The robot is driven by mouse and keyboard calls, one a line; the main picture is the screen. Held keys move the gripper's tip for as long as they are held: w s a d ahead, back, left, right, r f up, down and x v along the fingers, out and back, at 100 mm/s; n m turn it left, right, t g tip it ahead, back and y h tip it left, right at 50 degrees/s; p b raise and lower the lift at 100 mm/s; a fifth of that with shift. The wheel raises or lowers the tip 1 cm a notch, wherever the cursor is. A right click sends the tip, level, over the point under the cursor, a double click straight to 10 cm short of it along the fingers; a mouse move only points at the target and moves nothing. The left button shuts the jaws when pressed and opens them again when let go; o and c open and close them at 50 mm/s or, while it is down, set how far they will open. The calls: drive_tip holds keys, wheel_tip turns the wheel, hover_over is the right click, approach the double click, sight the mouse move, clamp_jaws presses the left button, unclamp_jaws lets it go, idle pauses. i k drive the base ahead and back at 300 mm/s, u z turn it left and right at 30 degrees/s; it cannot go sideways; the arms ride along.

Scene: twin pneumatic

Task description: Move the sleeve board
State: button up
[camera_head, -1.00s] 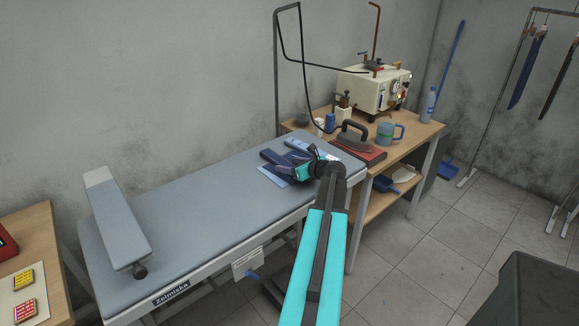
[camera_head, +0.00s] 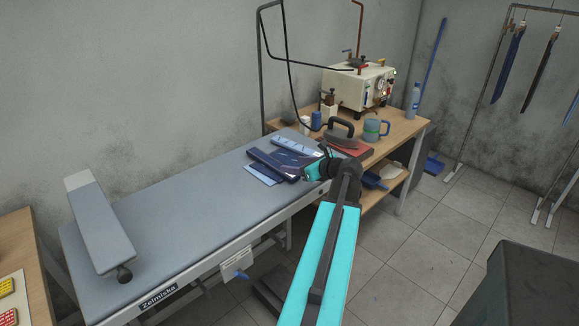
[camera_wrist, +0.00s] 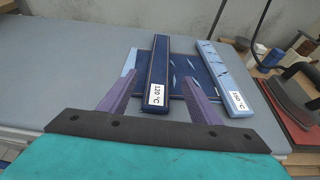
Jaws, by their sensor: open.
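The sleeve board (camera_head: 98,222) is a narrow grey padded board with a pale far end and a dark knob at its near end. It lies on the left end of the grey ironing table (camera_head: 190,220), and it is outside the wrist view. My gripper (camera_head: 309,172) is at the table's right end, far from the sleeve board. In the wrist view my gripper (camera_wrist: 163,80) has its purple fingers spread, open. A dark navy folded piece labelled 120 °C (camera_wrist: 157,75) shows between and beyond the fingers. I cannot tell whether they touch it.
A light blue folded piece labelled 150 °C (camera_wrist: 228,85) lies beside the navy one. An iron (camera_head: 341,132) on a red pad, a mug (camera_head: 371,130) and a steam generator (camera_head: 352,86) stand on the wooden table. A dark box (camera_head: 535,280) stands front right.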

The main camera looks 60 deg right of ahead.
sight(110, 248)
drive_tip(key=k, duration=1)
